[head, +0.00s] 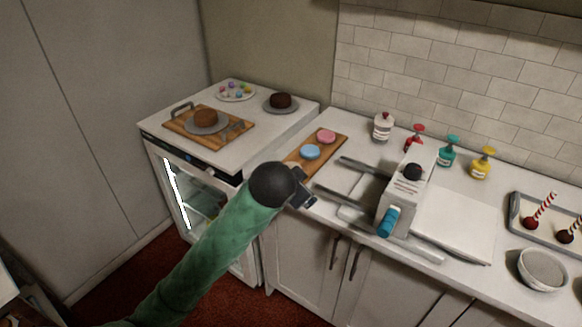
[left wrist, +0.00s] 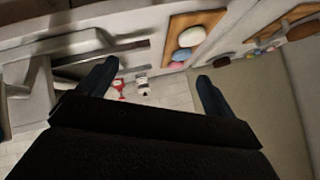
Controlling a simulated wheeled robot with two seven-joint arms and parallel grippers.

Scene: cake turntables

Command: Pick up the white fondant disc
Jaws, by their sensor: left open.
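The white fondant disc (left wrist: 192,36) lies on a wooden board (left wrist: 207,22) in the left wrist view, at the end of a row with a blue disc (left wrist: 182,54) and a pink disc (left wrist: 177,65). In the head view the board (head: 332,150) shows the pink disc (head: 326,136) and blue disc (head: 311,151); the white one is hidden, or nearly so, behind my left arm. My left gripper (head: 306,193) is open and empty, above the counter's front edge, near the board's front end. In the left wrist view its fingers (left wrist: 155,75) stand wide apart, with the disc beyond them. My right gripper is not in view.
A white machine (head: 399,195) with metal rails stands right of the board. Bottles with red, teal and yellow tops (head: 448,152) line the wall. Left is a lower-fronted cabinet top with a cake board (head: 235,130). A tray (head: 515,212) and bowl (head: 541,270) are far right.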

